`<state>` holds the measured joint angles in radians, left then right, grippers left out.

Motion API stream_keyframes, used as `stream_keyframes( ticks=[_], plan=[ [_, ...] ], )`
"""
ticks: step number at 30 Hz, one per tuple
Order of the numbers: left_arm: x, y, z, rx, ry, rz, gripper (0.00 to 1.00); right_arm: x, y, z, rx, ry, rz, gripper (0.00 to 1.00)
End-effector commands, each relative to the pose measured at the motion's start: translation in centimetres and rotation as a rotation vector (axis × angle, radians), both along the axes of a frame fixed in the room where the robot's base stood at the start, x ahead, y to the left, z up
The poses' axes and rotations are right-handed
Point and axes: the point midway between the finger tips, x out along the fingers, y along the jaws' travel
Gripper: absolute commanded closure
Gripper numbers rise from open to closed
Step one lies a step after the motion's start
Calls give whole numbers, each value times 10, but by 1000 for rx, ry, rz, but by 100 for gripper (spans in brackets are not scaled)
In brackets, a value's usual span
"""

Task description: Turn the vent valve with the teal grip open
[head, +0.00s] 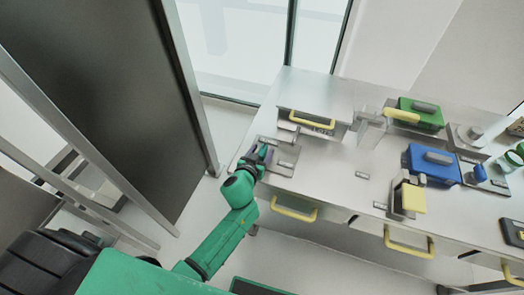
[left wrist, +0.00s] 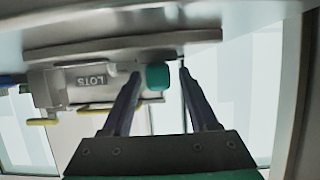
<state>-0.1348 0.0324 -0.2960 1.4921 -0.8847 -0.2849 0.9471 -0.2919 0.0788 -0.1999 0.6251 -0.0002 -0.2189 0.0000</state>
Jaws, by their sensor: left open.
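The teal grip (left wrist: 158,76) of the vent valve shows in the left wrist view as a small rounded block under a grey plate (left wrist: 120,46). My left gripper (left wrist: 160,73) is open, with one dark finger on each side of the grip. A gap shows on both sides, and I cannot tell whether either finger touches it. In the head view my left gripper (head: 259,153) is at the left end of the counter, over a metal plate (head: 284,168). There the gripper and arm hide most of the valve. My right gripper is not in view.
A grey box with a yellow handle (head: 312,122) stands just behind on the counter (head: 330,182). A blue case (head: 424,168), a green case (head: 415,110) and a clear container (head: 371,130) stand farther right.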

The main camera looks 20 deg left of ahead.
Motion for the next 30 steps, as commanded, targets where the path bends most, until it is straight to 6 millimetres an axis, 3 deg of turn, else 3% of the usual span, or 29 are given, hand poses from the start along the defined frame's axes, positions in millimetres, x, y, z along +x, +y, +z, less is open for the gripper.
stream_keyframes(
  ticks=[8,12,13,23,30],
  plan=[
    [4,0,-1,-1,0,0,40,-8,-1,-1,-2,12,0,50],
    [3,0,-1,-1,0,-1,94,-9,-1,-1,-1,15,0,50],
    [3,0,-1,0,0,0,100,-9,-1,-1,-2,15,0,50],
    [3,0,0,2,0,-23,100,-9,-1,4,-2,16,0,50],
    [3,1,3,4,3,-124,100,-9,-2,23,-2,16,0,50]
  ],
)
